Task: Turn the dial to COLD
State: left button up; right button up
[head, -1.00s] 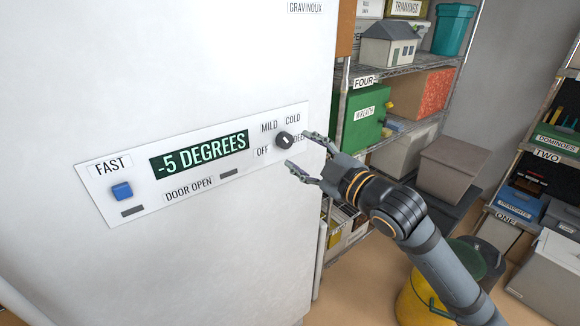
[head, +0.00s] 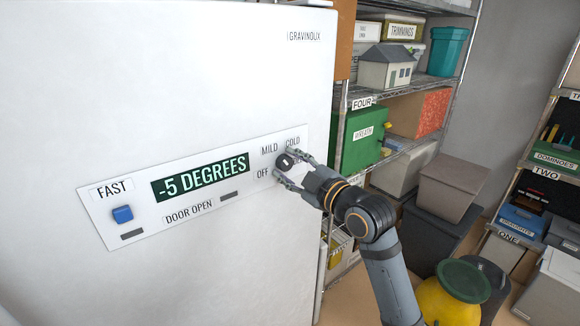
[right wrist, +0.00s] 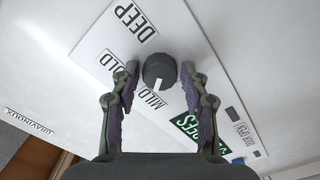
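The dark round dial (head: 284,162) sits at the right end of the white control panel (head: 140,168). The labels MILD, COLD and OFF show around it in the head view; DEEP shows in the right wrist view. There, the dial (right wrist: 160,69) has a white mark facing the MILD label. The green display (head: 201,177) reads -5 DEGREES. My right gripper (head: 283,162) is at the dial with one finger on each side. In the right wrist view its fingers (right wrist: 160,75) are open, with a small gap on both sides of the dial. My left gripper is not in view.
A blue button (head: 122,214) under the FAST label is at the panel's left end. The white appliance front (head: 180,80) is flat. Shelves with boxes (head: 362,135) stand to the right. A yellow bin with a green lid (head: 445,302) is on the floor.

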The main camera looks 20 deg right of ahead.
jog(key=c, duration=0.7)
jog(key=shift+c, duration=0.2)
jog(key=shift+m, duration=0.3)
jog(key=m+p, duration=0.3)
jog(key=shift+r+m, duration=0.15)
jog(key=shift+m, duration=0.15)
jog(key=m+p, duration=0.2)
jog(key=m, duration=0.1)
jog(key=shift+m, duration=0.3)
jog(key=m+p, duration=0.3)
jog(key=m, duration=0.1)
jog(key=shift+m+p, duration=0.75)
jog(key=shift+m, duration=0.25)
jog(key=shift+f, duration=0.2)
